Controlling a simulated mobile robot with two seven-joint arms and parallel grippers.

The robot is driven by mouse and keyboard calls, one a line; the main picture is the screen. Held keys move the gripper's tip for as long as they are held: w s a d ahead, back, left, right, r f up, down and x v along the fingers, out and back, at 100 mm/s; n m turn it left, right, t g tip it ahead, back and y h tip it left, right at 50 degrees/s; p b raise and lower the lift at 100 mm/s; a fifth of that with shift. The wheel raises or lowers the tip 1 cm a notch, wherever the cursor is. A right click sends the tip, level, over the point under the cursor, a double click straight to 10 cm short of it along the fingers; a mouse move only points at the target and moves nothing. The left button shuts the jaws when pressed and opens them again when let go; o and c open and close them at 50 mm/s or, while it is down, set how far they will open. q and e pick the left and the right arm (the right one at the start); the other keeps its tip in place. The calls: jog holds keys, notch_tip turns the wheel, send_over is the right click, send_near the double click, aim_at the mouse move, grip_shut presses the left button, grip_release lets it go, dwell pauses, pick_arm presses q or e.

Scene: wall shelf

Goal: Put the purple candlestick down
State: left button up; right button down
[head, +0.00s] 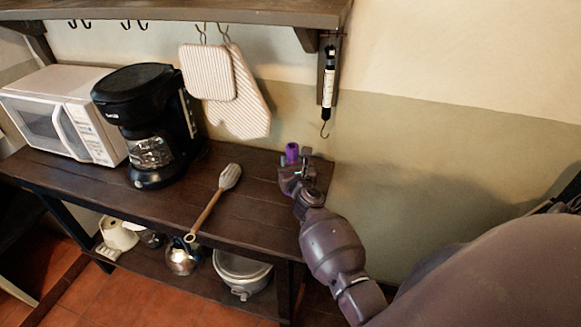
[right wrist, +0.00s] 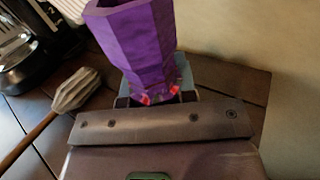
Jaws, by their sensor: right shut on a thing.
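The purple candlestick (head: 292,152) shows at the right end of the dark wooden table (head: 150,205), mostly hidden by my right gripper (head: 298,170) in the head view. In the right wrist view the candlestick (right wrist: 138,45) is a faceted purple piece that widens toward its top. My right gripper (right wrist: 155,98) is shut on its lower part. The candlestick looks about upright. I cannot tell whether its base touches the tabletop. My left gripper is not in view.
A black coffee maker (head: 150,120) and white microwave (head: 65,110) stand farther left. Oven mitts (head: 230,90) hang above from the upper shelf (head: 190,10). The right wall is close by.

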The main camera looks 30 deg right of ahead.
jog(key=shift+r, duration=0.1)
jog(key=shift+f, duration=0.25)
jog(key=c, duration=0.9)
grip_release()
jog(key=shift+r, duration=0.15)
jog(key=shift+s+r, duration=0.1)
jog(key=shift+s, duration=0.05)
jog(key=p+v, duration=0.1)
jog(key=v, duration=1)
jog(key=shift+s+a, duration=0.15)
jog(key=shift+s, duration=0.15)
